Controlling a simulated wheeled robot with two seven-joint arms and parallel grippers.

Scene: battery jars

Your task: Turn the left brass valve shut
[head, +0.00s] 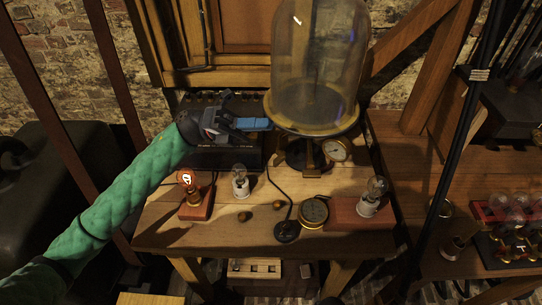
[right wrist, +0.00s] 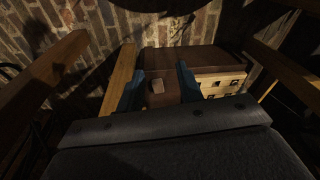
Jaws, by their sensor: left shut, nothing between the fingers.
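My left gripper (head: 262,124) reaches in from the left in the head view, its blue fingers shut and empty. Its fingertips are at the left edge of the round base plate (head: 316,129) under a tall glass bell jar (head: 318,60); I cannot tell whether they touch it. I cannot make out the left brass valve; the gripper may cover it. A round brass-rimmed gauge (head: 336,150) sits below the plate. My right gripper (right wrist: 158,88) shows only in the right wrist view, its blue fingers apart with nothing clearly held between them.
The wooden table (head: 180,236) carries a red-based bulb (head: 190,182), a clear bulb (head: 240,182), another bulb on the right (head: 375,190) and a round brass dial (head: 313,212). A dark rack stands behind my left gripper. The table's front left is mostly clear.

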